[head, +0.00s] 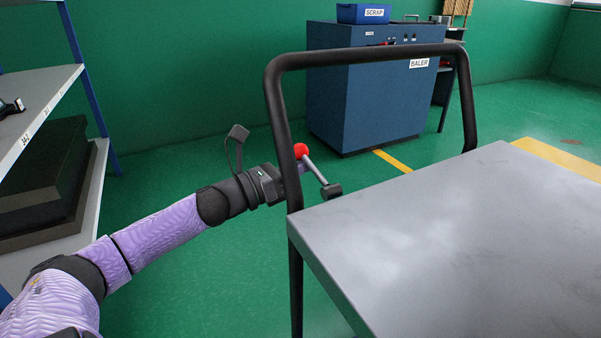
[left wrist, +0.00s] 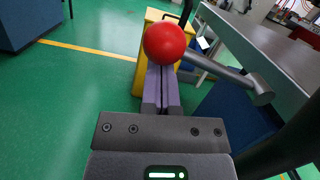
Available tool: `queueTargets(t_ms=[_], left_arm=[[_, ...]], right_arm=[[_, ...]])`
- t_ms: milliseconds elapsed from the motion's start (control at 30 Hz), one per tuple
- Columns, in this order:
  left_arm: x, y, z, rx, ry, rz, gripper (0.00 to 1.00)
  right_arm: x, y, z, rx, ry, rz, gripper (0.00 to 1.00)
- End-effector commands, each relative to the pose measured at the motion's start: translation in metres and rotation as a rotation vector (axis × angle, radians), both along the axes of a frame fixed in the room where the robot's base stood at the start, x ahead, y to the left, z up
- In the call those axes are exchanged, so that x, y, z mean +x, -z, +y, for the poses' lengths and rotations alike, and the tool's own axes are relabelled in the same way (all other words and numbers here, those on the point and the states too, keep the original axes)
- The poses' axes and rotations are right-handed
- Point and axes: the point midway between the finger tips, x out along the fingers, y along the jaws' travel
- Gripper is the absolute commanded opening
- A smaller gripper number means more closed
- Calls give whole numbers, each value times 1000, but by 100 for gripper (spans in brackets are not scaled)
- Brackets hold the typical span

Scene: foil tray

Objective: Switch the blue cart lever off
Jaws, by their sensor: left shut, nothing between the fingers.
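The cart has a grey flat top (head: 450,240) and a black tube handle (head: 365,56). The knob points up and left in the head view. My left gripper (head: 304,168) is beside the knob, partly hidden behind the handle tube. In the left wrist view its purple fingers (left wrist: 161,88) are together and empty, with the red knob (left wrist: 165,43) at their tips. I cannot tell whether they touch it. My right gripper is not in view.
The handle's left upright crosses close to my left gripper. A blue baler (head: 375,100) with a blue scrap bin (head: 363,13) stands behind the cart. Grey shelving (head: 45,110) stands at the left. Green floor is open between shelving and cart.

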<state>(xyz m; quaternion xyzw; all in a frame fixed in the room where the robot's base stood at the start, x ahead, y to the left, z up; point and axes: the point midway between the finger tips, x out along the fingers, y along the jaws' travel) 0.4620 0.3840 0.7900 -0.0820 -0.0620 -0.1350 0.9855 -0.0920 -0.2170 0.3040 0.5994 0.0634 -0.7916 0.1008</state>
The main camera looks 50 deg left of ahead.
Motion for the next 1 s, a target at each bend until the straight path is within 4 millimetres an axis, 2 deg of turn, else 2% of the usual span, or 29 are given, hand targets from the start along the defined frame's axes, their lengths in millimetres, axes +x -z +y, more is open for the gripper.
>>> queueTargets(t_ms=[667, 1000], left_arm=[[0, -8, 1, 76, -1, -23, 0], [0, -20, 1, 170, -3, -54, 0]], right_arm=[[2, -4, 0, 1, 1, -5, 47], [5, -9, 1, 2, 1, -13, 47]])
